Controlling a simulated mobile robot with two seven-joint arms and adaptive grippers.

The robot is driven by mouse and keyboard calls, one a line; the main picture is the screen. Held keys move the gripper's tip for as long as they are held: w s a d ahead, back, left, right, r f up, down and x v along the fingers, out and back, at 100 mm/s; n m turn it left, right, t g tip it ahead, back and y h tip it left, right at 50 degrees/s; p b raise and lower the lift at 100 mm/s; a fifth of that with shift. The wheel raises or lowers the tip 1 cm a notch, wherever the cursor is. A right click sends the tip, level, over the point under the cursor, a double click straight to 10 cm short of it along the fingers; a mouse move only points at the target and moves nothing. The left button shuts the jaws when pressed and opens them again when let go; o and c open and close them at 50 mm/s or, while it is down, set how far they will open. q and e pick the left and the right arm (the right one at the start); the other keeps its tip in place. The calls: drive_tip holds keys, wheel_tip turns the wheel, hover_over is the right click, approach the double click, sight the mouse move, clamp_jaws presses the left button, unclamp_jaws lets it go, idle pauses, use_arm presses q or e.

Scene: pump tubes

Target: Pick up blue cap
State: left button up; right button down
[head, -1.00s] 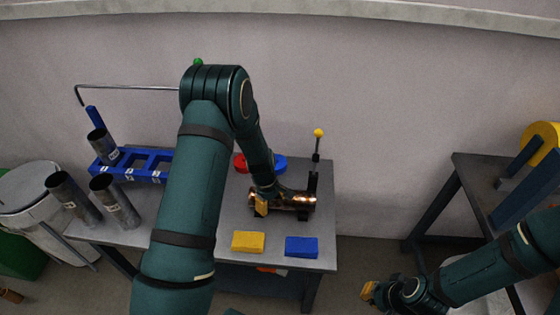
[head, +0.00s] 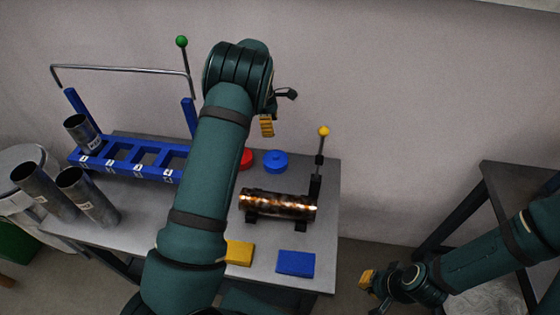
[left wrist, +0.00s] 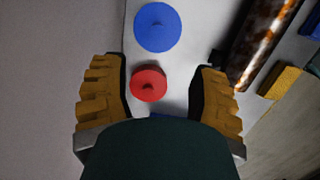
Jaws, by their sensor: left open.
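The blue cap (head: 276,161) is a round disc with a small knob, lying on the table near its back edge. It also shows whole in the left wrist view (left wrist: 157,27), at the top. A red cap (head: 246,158) lies just left of it, partly hidden by my arm in the head view; the left wrist view shows it (left wrist: 148,84) between the fingers' lines. My left gripper (head: 267,126) is open and empty, above the table's back edge near the caps. My right gripper (head: 368,280) is low at the right, away from the table; its opening is unclear.
A rusty, shiny tube (head: 278,204) lies on a stand in front of the blue cap, beside a yellow-knobbed post (head: 323,132). Yellow (head: 240,252) and blue (head: 296,263) blocks lie at the front. A blue rack (head: 105,160) and dark tubes (head: 88,197) are at left.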

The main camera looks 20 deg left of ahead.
sight(275, 155)
use_arm(q)
drive_tip(key=f, duration=0.3)
drive_tip(key=f+b, duration=0.1)
drive_tip(key=f, duration=0.2)
drive_tip(key=w+d+f+b, duration=0.1)
drive_tip(key=f, duration=0.3)
drive_tip(key=shift+d, duration=0.1)
wheel_tip(275, 155, down, 5)
drive_tip(key=shift+s+f+b, duration=0.1)
drive_tip(key=shift+b, duration=0.6)
drive_tip(key=shift+d, duration=0.1)
clamp_jaws()
use_arm(e)
drive_tip(key=f, duration=0.4)
drive_tip(key=shift+w+f, duration=0.1)
drive_tip(key=shift+w, duration=0.3)
